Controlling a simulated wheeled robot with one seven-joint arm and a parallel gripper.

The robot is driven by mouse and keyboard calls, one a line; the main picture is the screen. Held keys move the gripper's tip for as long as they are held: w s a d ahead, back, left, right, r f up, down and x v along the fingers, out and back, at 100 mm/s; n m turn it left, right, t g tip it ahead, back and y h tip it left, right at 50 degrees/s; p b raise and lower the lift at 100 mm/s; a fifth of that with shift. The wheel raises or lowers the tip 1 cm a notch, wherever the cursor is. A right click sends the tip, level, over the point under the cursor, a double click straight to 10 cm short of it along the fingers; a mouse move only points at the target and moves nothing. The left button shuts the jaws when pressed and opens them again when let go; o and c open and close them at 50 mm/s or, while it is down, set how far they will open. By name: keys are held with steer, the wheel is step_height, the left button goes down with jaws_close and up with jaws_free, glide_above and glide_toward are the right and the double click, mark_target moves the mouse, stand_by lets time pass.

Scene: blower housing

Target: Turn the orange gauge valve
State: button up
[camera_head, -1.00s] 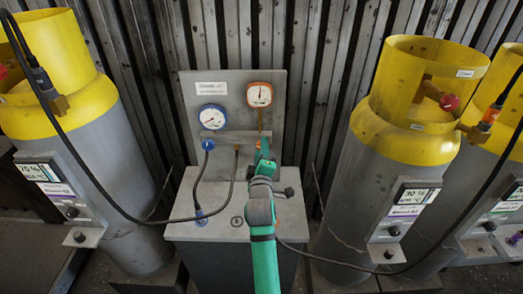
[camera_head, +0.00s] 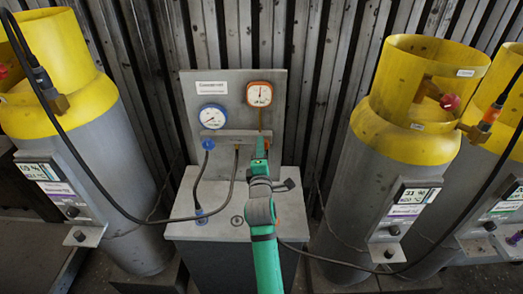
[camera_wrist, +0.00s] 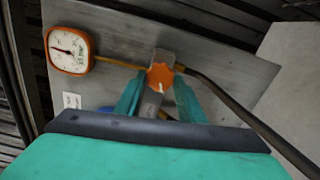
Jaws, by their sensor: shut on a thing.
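The orange-rimmed gauge (camera_head: 259,94) is at the upper right of the grey panel (camera_head: 285,120) in the head view. It also shows at the upper left of the wrist view (camera_wrist: 69,51). The orange valve knob (camera_wrist: 161,77), with a pale mark on its face, is on the line from this gauge in the wrist view. My gripper (camera_wrist: 160,92) is shut on the knob, a green finger on each side. In the head view my gripper (camera_head: 260,150) is below the orange gauge and hides the knob.
A blue-rimmed gauge (camera_head: 212,117) with a blue knob (camera_head: 208,144) is left of the orange one. Dark hoses (camera_head: 232,185) run from the panel. Grey cylinders with yellow collars stand left (camera_head: 100,170) and right (camera_head: 375,190).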

steer(key=shift+a+f, duration=0.15)
steer(key=shift+a, duration=0.05)
steer(key=o, duration=1)
steer(key=shift+o, duration=0.2)
steer(key=shift+d, duration=0.1)
steer(key=shift+s, duration=0.1)
steer(key=s, duration=1)
steer(key=shift+s, duration=0.35)
steer(key=shift+w, duration=0.15)
